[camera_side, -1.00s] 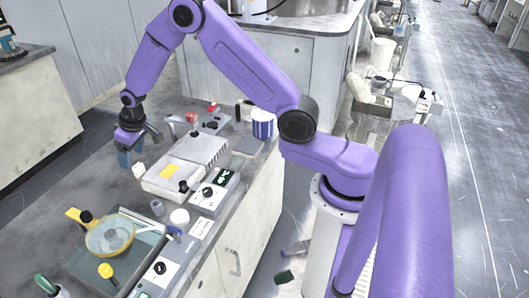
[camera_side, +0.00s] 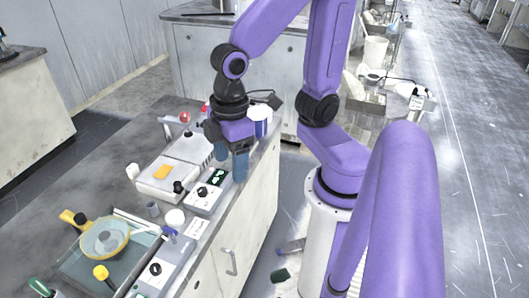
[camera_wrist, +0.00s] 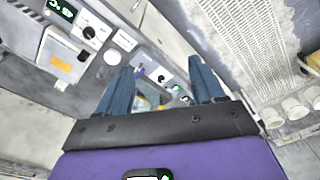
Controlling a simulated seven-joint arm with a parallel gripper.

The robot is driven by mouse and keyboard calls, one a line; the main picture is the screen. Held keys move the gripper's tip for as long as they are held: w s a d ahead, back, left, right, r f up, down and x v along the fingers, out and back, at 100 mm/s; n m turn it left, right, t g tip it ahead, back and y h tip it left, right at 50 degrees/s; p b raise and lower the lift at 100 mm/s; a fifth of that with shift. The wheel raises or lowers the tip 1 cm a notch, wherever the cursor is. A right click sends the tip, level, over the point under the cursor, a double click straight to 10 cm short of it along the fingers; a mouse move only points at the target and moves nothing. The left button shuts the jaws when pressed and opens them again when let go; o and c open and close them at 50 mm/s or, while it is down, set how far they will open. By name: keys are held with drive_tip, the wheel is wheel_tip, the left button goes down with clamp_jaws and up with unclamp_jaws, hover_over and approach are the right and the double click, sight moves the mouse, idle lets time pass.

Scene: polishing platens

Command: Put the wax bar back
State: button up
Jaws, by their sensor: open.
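An orange-yellow block (camera_side: 163,172), which may be the wax bar, lies on the pale tray-like unit (camera_side: 150,189) in the side view. A small orange patch (camera_wrist: 82,56) on a pale unit shows in the wrist view; it may be the same block. My gripper (camera_side: 231,168) points down near the bench's right edge, to the right of the block and apart from it. In the wrist view the two blue fingers of my gripper (camera_wrist: 160,72) stand apart with nothing held between them.
A control box with a green display (camera_side: 208,190) stands close below my fingers. A yellow-rimmed round dish (camera_side: 104,238) sits at the front left.

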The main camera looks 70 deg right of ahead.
drive_tip(key=s+d+n, duration=0.1)
drive_tip(key=s+d, duration=0.2)
drive_tip(key=s, duration=0.3)
drive_tip(key=shift+d+r+n, duration=0.15)
drive_tip(key=shift+d+n, duration=0.15)
